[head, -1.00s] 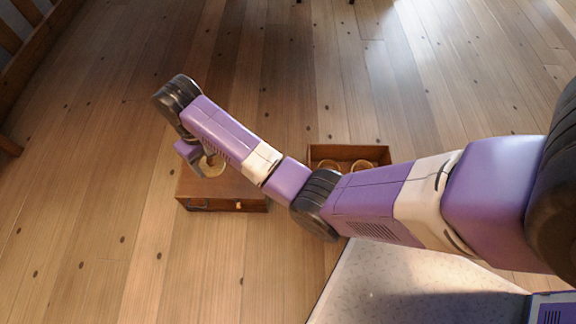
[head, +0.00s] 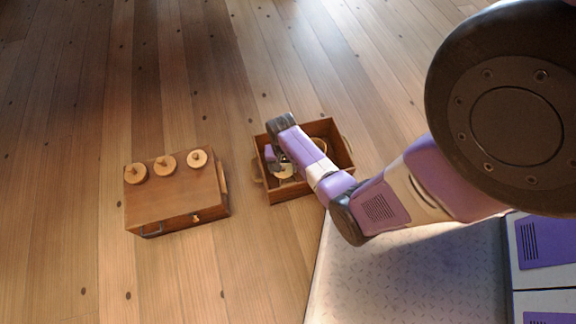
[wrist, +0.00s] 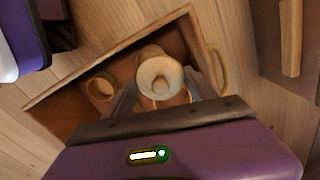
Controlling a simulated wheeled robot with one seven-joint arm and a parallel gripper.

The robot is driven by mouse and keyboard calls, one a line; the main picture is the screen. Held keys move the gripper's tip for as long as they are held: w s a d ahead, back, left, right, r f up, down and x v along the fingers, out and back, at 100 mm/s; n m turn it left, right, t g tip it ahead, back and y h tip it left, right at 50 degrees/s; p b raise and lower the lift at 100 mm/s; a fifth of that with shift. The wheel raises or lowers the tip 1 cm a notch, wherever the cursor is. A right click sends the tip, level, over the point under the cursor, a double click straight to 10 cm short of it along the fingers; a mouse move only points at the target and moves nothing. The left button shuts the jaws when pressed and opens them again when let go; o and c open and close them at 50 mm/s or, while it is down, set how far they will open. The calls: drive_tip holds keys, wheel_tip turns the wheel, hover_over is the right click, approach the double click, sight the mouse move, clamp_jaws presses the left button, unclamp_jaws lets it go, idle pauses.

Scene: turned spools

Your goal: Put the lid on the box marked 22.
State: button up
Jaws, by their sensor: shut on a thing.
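My gripper (wrist: 165,94) is over the open wooden crate, with its fingers shut on a pale round turned piece with a central knob, which looks like a lid (wrist: 160,74). In the head view my gripper (head: 281,163) is small, and a pale disc shows beneath it. A round open box (wrist: 100,88) stands in the crate, left of the held piece in the wrist view. Other round rims show partly behind my gripper. I cannot tell whether the held piece touches one. No number 22 is legible.
The open crate (head: 339,167) has handles at its ends. Left of it stands a closed wooden chest (head: 175,205) with three round knobbed lids (head: 165,165) on top. A gap of bare floor separates them. A pale speckled surface (head: 400,270) lies at the front right.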

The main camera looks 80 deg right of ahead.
sight(288, 171)
drive_tip(key=s+f, duration=0.1)
drive_tip(key=s+f+b, duration=0.1)
drive_tip(key=f, duration=0.1)
drive_tip(key=shift+d+m, duration=0.15)
drive_tip(key=shift+m, duration=0.15)
wheel_tip(288, 171, down, 4)
drive_tip(key=b, duration=0.4)
drive_tip(key=shift+f+b, duration=0.2)
drive_tip(key=shift+b, duration=0.2)
drive_tip(key=shift+w+f, duration=0.1)
drive_tip(key=shift+f, duration=0.1)
drive_tip(key=shift+f+p, duration=0.2)
drive_tip(key=shift+p, duration=0.15)
idle(0.8)
drive_tip(key=o, duration=1.4)
drive_tip(key=shift+o, duration=1)
